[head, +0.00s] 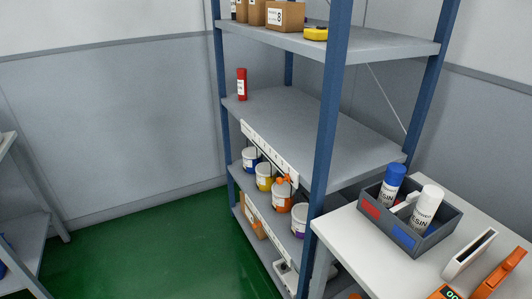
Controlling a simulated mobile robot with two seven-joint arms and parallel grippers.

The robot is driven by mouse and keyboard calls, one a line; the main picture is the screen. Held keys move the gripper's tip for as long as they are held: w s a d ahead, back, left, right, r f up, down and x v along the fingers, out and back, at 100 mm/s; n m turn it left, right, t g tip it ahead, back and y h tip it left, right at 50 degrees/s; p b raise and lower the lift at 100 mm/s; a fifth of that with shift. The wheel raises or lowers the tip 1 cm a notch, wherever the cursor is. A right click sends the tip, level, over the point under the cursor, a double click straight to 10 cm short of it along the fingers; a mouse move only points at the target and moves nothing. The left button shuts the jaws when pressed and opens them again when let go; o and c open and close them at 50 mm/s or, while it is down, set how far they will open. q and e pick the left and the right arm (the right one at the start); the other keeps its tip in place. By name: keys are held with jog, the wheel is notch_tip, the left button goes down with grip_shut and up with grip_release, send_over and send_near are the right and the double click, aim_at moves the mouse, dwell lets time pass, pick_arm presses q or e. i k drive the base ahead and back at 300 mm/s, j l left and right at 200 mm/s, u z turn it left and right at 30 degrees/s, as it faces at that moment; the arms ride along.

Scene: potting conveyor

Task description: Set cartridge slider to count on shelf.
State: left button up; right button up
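A white scale strip (264,150) with small marks runs along the front edge of the middle shelf (315,125). An orange slider (285,180) sits near the strip's right, nearer end; the mark it stands at is too small to read. One red cartridge (241,88) with a white label stands upright at the far left end of this shelf. A second strip (257,217) runs along the shelf below, with a white piece near its nearer end. Neither of my grippers shows in the head view.
Several paint tins (263,178) stand on the lower shelf. Boxes (285,16) stand on the top shelf. A blue post (332,110) rises close to the slider. A white table (350,238) at right holds a grey crate (437,238) with resin cartridges (426,206). Green floor (150,260) is clear at left.

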aim_at(279, 181)
jog(key=i+j+u, duration=0.1)
jog(key=j+u, duration=0.25)
jog(key=i+j+u, duration=0.15)
jog(key=u, duration=0.2)
jog(key=j, duration=0.05)
